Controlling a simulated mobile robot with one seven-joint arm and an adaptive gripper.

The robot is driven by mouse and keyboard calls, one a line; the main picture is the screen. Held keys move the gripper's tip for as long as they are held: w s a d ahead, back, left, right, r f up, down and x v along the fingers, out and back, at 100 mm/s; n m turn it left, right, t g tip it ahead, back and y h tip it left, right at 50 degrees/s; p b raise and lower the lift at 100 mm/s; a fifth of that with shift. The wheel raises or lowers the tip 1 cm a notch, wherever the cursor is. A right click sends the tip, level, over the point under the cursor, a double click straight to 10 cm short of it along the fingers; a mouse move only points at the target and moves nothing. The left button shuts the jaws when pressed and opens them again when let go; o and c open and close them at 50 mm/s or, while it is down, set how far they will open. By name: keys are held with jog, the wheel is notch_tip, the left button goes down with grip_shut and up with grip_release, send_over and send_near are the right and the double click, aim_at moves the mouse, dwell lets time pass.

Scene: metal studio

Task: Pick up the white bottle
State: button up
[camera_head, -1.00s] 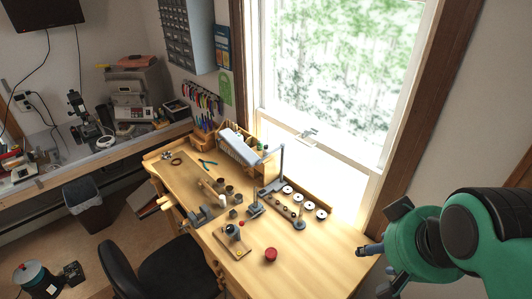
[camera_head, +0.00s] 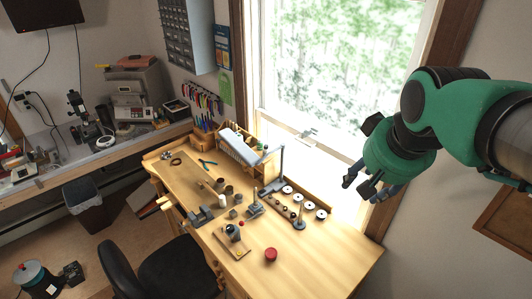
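My gripper (camera_head: 357,188) is at the right, in front of the window frame and above the bench's right end. Its dark fingers point down and left and stand apart. Nothing shows between them.
The wooden bench (camera_head: 325,262) holds small tools, dark cups (camera_head: 229,190), a red round tin (camera_head: 271,254) and a rack with white discs (camera_head: 298,196). Its front right is clear. A black chair (camera_head: 125,262) stands before it.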

jog(key=w+a+r, duration=0.2)
jog(key=w+a, duration=0.1)
jog(key=w, duration=1.4)
jog(key=n, duration=0.1)
send_over(266, 146)
jog(key=s, duration=0.5)
notch_tip(266, 146, down, 28)
jog(key=shift+d+r+g+b, duration=0.1)
jog(key=shift+d+g+b, duration=0.2)
jog(key=shift+g, duration=0.1)
jog(key=shift+w, duration=0.1)
jog(key=p+x, duration=0.1)
jog(key=x, duration=0.7)
jog(key=shift+a, duration=0.15)
jog(key=shift+f, duration=0.25)
jog(key=shift+f, duration=0.1)
